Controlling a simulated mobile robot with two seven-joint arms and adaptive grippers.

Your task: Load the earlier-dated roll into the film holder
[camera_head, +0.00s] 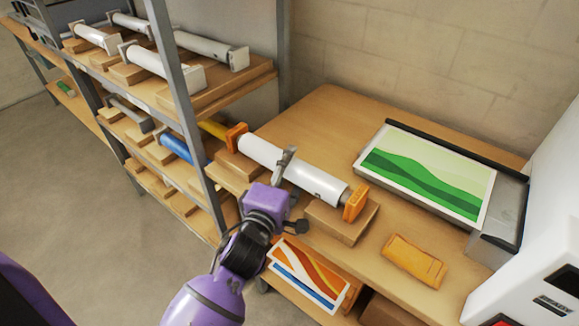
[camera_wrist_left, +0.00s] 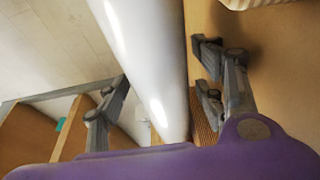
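A white film roll (camera_head: 290,170) with orange end pieces (camera_head: 355,203) lies on brown blocks (camera_head: 342,222) on the wooden table. No date is readable on it. My left gripper (camera_head: 291,190) is at the middle of this roll. In the left wrist view the white roll (camera_wrist_left: 148,60) passes between my open fingers (camera_wrist_left: 162,100), with a gap visible on the right side. I cannot tell whether the left finger touches it. Other white rolls (camera_head: 165,68) rest on the upper shelf. I cannot make out which part is the film holder. My right gripper is out of view.
A green-patterned print (camera_head: 425,175) lies on a grey tray at the back right. A white machine (camera_head: 545,260) stands at the right edge. An orange piece (camera_head: 414,261) lies on the table. A metal shelf post (camera_head: 183,110) stands left of the table.

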